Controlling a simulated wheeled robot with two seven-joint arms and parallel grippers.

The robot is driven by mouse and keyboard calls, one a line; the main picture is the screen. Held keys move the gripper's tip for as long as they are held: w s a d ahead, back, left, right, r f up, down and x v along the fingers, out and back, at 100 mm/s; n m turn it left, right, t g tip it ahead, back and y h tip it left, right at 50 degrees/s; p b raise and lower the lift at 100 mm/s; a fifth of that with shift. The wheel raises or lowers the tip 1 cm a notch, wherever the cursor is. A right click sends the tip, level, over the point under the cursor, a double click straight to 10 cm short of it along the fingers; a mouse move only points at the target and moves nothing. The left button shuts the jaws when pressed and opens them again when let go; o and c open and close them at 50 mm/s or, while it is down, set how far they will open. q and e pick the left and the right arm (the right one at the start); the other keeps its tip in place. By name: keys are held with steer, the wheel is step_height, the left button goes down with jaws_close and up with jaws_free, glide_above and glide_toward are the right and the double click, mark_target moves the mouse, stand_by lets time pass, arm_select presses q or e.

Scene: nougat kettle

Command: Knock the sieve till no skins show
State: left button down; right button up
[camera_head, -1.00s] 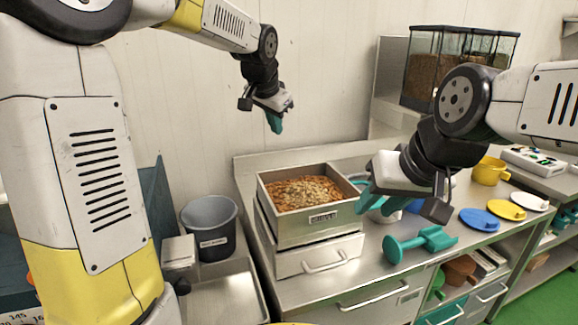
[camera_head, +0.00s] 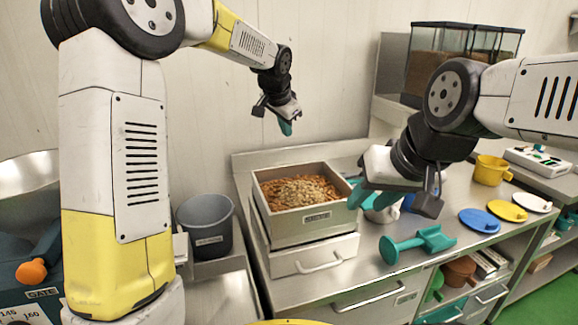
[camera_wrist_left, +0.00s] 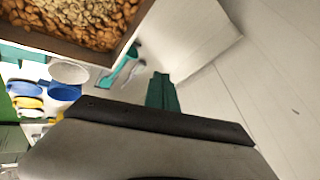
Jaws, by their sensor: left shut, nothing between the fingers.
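The sieve (camera_head: 290,228) is a square, metal-walled box with a label on its front. It sits on a pale drawer unit on the steel bench. Brown and paler nut pieces (camera_head: 302,190) cover its floor; skins are too small to tell apart. It also shows at the top left of the left wrist view (camera_wrist_left: 92,51). My left gripper (camera_head: 286,127) is shut and empty, up by the wall behind the sieve; its teal fingers show in the left wrist view (camera_wrist_left: 162,92). My right gripper (camera_head: 368,193) has teal fingers at the sieve's right wall. Contact and finger gap are unclear.
A grey bucket (camera_head: 205,238) stands left of the sieve. A teal scoop-like tool (camera_head: 418,243) lies at the bench front. Blue (camera_head: 478,220) and yellow (camera_head: 507,210) discs and a yellow mug (camera_head: 491,170) stand to the right. A glass tank (camera_head: 465,57) is behind.

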arm_select(q)
steer(key=shift+s+d+f, duration=0.1)
steer(key=shift+s+f, duration=0.15)
steer(key=shift+f, duration=0.9)
steer(key=shift+s+d+f, duration=0.1)
steer(key=shift+s+f, duration=0.2)
steer(key=shift+f, duration=0.9)
steer(key=shift+s+f, duration=0.25)
steer(key=shift+f, duration=0.9)
steer(key=shift+f, duration=0.15)
steer(key=shift+s+f, duration=0.1)
steer(key=shift+f, duration=0.15)
steer(key=shift+f, duration=0.2)
